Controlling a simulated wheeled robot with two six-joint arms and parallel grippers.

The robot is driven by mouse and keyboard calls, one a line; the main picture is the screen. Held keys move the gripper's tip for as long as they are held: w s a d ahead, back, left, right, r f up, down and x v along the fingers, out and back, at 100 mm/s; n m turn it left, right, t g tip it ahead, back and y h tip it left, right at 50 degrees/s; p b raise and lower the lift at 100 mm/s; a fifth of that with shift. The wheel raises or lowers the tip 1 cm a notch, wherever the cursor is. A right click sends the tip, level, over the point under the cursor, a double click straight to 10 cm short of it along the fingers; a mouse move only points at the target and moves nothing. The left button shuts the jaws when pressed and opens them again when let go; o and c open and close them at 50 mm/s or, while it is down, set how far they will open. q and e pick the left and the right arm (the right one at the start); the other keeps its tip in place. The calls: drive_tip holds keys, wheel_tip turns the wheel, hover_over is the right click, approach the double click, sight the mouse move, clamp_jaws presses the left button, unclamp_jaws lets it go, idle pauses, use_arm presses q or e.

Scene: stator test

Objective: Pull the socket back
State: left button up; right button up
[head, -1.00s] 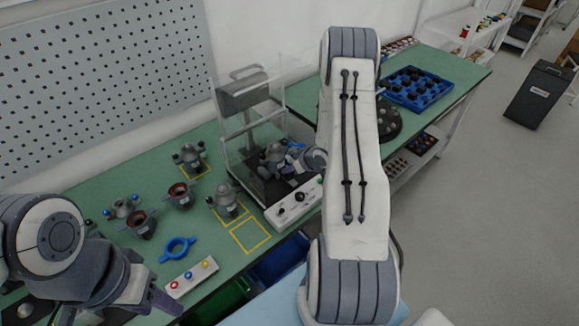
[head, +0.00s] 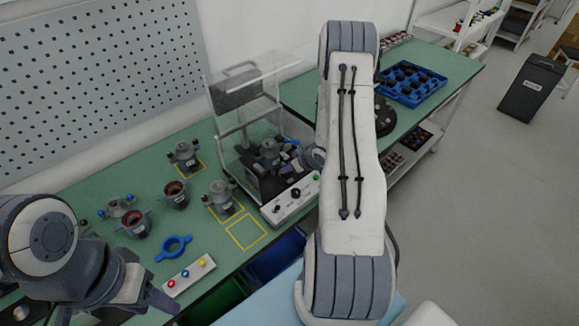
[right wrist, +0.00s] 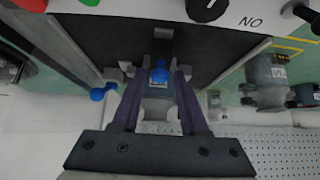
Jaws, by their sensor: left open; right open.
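The test station (head: 291,207) stands at the middle of the bench, with a clear cover and a grey stator (head: 268,148) inside. My right gripper reaches into it from the right, mostly hidden in the head view by my arm. A second blue knob (right wrist: 97,94) sits left of the fingers. My left gripper (head: 112,308) is open and empty at the lower left.
Several grey stators stand on the green bench left of the station, one (head: 222,198) close beside it. A blue tray (head: 412,84) is at the back right. An empty yellow square (head: 246,232) is clear.

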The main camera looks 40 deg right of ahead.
drive_tip(key=p+v, duration=0.3)
drive_tip(key=v, duration=0.3)
drive_tip(key=shift+p, duration=0.3)
drive_tip(key=shift+w, duration=0.1)
